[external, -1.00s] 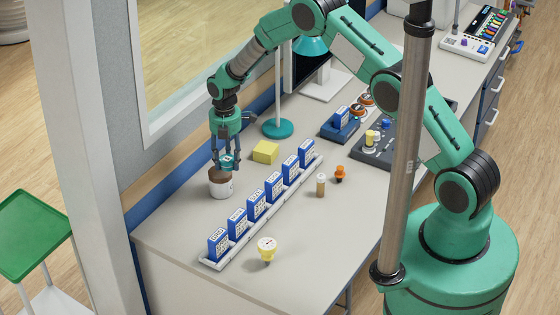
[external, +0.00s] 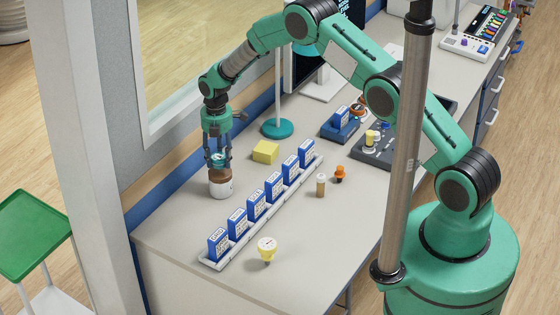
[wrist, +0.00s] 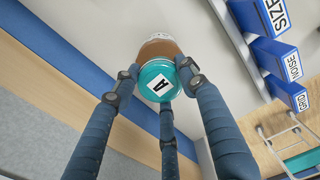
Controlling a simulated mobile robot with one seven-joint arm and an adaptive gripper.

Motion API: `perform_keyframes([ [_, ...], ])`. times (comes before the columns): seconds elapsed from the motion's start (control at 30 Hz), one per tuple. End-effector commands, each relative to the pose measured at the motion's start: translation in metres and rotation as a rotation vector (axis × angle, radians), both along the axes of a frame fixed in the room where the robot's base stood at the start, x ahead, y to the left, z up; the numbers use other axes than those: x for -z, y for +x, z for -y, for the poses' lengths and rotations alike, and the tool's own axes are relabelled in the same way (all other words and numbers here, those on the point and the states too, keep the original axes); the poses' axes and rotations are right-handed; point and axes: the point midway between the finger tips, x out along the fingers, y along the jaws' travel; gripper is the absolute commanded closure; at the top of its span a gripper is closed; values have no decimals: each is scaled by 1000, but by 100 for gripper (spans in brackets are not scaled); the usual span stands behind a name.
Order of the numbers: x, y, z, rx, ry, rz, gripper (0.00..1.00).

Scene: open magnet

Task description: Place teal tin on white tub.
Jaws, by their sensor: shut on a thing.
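The teal tin (wrist: 158,80) shows its round lid with a letter A label in the wrist view, between the three fingers of my gripper (wrist: 160,88). It also shows in the external view (external: 219,158). My gripper (external: 218,160) is shut on the tin. The white tub (external: 221,190) stands upright on the bench with a brown top, directly under the tin. In the wrist view the tub (wrist: 158,40) shows partly behind the tin. I cannot tell whether tin and tub touch.
A rack (external: 245,238) of several blue labelled cards stands right of the tub. A yellow block (external: 266,152) and a teal lamp base (external: 277,128) are behind. The wall is close on the left.

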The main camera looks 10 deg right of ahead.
Motion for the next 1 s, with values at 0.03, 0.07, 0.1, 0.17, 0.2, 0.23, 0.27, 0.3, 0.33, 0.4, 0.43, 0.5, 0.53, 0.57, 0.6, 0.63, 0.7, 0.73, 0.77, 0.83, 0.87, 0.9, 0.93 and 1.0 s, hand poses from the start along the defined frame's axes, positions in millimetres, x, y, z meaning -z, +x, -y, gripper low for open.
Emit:
perform_keyframes([
  [0.03, 6, -1, 0, 0, -1, -1, 84],
  [0.07, 9, -1, 0, 0, -1, -1, 84],
  [0.1, 12, 0, 0, 0, 0, 0, 84],
  [0.17, 18, 0, 0, 0, -1, -1, 84],
  [0.2, 21, 0, 0, 0, -1, -1, 84],
  [0.23, 22, 0, 0, 0, -1, -1, 84],
  [0.27, 23, 0, 0, 0, -1, -1, 84],
  [0.3, 24, 0, 0, 0, 0, 0, 84],
  [0.33, 25, 0, 0, 0, 0, 0, 84],
  [0.4, 25, 0, 0, 0, 0, 0, 84],
  [0.43, 25, 0, 0, 0, 0, 0, 84],
  [0.5, 25, 0, 0, 0, 0, 0, 84],
  [0.53, 25, 0, 0, 0, 0, 0, 84],
  [0.57, 25, 0, 0, 0, 0, 0, 84],
  [0.6, 25, 0, 0, 0, 0, 0, 84],
  [0.63, 26, 0, 0, 0, 0, 0, 84],
  [0.7, 28, 0, 0, 0, 0, 0, 84],
  [0.73, 29, 0, 0, 0, 0, 0, 84],
  [0.77, 29, 0, 0, 0, 0, 0, 56],
  [0.83, 28, 0, 0, 0, 0, 0, 42],
  [0.87, 28, 0, 0, 0, 0, 0, 39],
  [0.9, 28, 0, 0, 0, 0, 0, 39],
  [0.93, 28, 0, 0, 0, 0, 0, 39],
  [1.0, 28, 0, 0, 0, 0, 0, 39],
])
